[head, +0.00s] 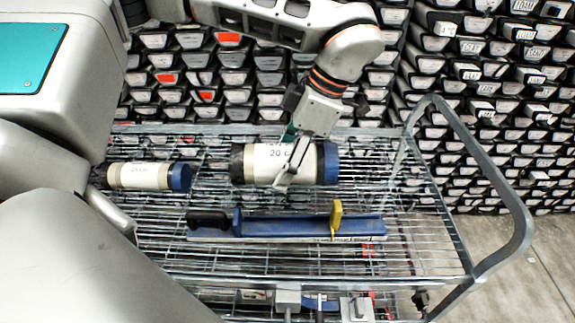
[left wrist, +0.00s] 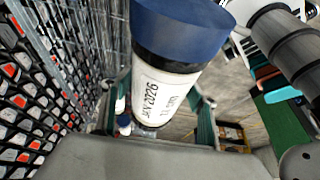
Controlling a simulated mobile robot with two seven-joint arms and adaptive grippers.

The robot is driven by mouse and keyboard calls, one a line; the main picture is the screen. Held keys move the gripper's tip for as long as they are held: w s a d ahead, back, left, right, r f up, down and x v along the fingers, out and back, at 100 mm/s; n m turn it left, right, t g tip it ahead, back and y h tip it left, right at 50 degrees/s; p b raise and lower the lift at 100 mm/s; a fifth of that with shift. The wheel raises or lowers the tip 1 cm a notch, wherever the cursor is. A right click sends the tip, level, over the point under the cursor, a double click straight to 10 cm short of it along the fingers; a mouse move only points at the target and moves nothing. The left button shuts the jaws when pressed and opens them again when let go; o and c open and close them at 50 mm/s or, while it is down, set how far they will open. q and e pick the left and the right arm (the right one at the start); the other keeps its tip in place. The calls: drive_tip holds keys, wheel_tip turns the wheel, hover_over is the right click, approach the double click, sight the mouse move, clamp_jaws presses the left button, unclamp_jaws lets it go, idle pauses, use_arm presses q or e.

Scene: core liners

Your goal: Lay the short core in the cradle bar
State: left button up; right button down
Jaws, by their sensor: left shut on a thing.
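A core (head: 262,163) with a white label reading "20 c…", a dark left end and a blue right end cap is in my left gripper (head: 293,165). The gripper is shut across its middle from above. The core lies level, behind the cradle bar (head: 285,227), and looks raised over the wire deck. In the left wrist view the held core (left wrist: 165,92) fills the middle between the fingers (left wrist: 160,115), blue cap nearest. The cradle bar is a blue channel with a black handle at left and a yellow stop towards the right; it looks empty. My right gripper is out of view.
A second core (head: 139,176) with a blue cap lies on the wire cart (head: 425,262) at left, near my body parts. The cart's looped handle (head: 515,215) rises at right. Racks of labelled core trays (head: 500,110) stand behind. Deck in front of the bar is clear.

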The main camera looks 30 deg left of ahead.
use_arm(q)
wheel_tip(320, 180, down, 16)
drive_tip(key=shift+r, duration=0.1)
idle(0.5)
drive_tip(key=shift+f, duration=0.2)
drive_tip(key=o, duration=2.1)
drive_tip(key=v, duration=1.2)
drive_tip(key=shift+r+b, duration=0.2)
drive_tip(key=shift+b, duration=0.1)
drive_tip(key=shift+s, duration=0.1)
